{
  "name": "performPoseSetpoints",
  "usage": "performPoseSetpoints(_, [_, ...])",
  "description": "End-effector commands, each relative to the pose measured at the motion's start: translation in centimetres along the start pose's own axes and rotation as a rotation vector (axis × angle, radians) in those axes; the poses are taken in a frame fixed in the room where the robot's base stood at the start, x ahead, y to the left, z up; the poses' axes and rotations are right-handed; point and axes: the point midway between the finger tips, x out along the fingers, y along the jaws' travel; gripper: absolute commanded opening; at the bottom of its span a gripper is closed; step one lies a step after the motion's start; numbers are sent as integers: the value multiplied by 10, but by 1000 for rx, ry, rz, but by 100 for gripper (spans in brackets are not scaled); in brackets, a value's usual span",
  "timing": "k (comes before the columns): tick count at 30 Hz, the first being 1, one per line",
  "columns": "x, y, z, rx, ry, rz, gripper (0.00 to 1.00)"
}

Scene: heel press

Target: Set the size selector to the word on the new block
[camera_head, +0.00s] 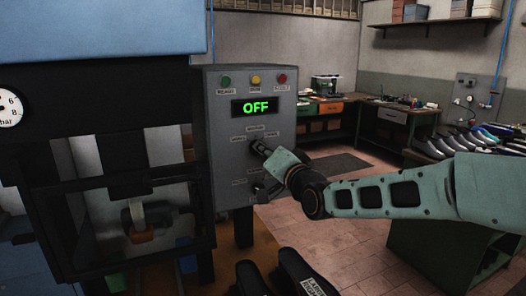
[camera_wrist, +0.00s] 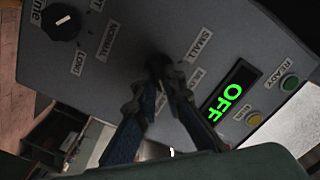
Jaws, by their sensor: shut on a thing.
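The grey control box (camera_head: 225,165) stands left of my arm, with a green OFF on its display (camera_head: 256,107). My gripper (camera_head: 266,154) is at the upper knob on its front, among small word labels. In the wrist view my gripper (camera_wrist: 160,72) is shut on this size selector knob, mostly hidden between the fingertips. The label SMALL (camera_wrist: 200,46) and a partly covered label starting with M (camera_wrist: 195,77) lie beside it. The knob's pointer direction cannot be seen. A black block (camera_head: 305,275) at the bottom bears a white label that seems to begin with LARGE.
A second black knob (camera_wrist: 61,22), with labels LONG and NORMAL, sits on the same panel, below the size selector. READY and other lamps (camera_head: 255,79) are above the display. The press frame (camera_head: 60,200) stands left. A shoe-laden bench is at right. Open floor lies behind my arm.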

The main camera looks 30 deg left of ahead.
Motion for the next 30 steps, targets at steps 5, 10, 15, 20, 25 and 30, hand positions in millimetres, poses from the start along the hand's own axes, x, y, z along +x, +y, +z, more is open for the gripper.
performPoseSetpoints(5, [0, 0, 0, 3, 0, 0, 0])
performPoseSetpoints(10, [0, 0, 0, 2, 0, 0, 22])
performPoseSetpoints(15, [0, 0, 0, 1, 0, 0, 27])
performPoseSetpoints(20, [-1, 0, 0, 0, 0, 0, 27])
performPoseSetpoints(25, [-11, 0, -1, -1, 1, 1, 27])
performPoseSetpoints(30, [-36, 1, -2, -4, 3, 3, 27])
